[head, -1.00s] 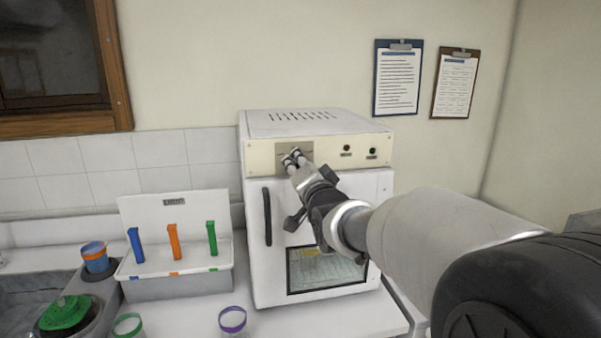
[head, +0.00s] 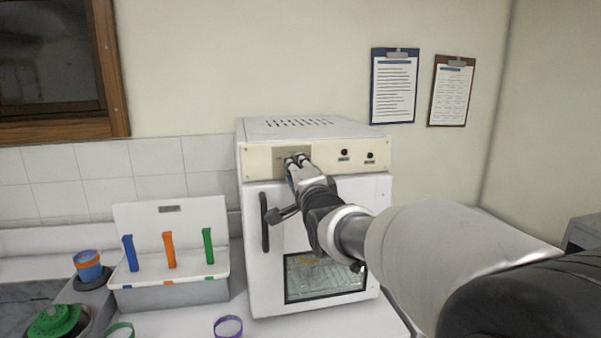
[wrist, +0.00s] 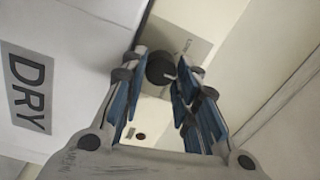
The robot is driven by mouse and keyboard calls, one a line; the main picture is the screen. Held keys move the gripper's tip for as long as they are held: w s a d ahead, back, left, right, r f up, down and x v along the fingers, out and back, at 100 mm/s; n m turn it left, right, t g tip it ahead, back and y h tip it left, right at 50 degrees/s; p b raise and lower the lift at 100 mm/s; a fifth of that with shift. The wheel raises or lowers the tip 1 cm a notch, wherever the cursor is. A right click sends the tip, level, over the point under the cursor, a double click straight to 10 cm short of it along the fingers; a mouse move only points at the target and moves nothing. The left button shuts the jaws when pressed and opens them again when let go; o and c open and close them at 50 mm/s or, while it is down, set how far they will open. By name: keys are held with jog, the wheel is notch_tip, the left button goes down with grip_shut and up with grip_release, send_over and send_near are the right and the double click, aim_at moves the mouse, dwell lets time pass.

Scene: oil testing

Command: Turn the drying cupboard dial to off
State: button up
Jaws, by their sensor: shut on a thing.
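The drying cupboard (head: 345,215) is a white box with a beige control panel on its upper front. Its dark round dial (wrist: 160,68) sits on a grey plate (wrist: 182,38) in the wrist view. My gripper (wrist: 160,70) is shut on the dial, with one blue-padded finger on each side of it. In the head view my gripper (head: 297,161) reaches the panel's left part and its fingers hide the dial. The dial's pointer setting cannot be read. Two small lamps sit to the right; the left lamp (head: 344,152) looks reddish, the right lamp (head: 370,155) dark.
A black door handle (head: 265,222) stands just left of my wrist. A white rack (head: 145,287) with blue, orange and green pieces is left of the cupboard. A purple-rimmed cup (head: 228,327) stands on the counter in front. Clipboards (head: 393,86) hang on the wall.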

jog(key=o, duration=1.1)
jog(key=v, duration=0.8)
jog(key=shift+s+d, duration=0.1)
jog(key=shift+d, duration=0.05)
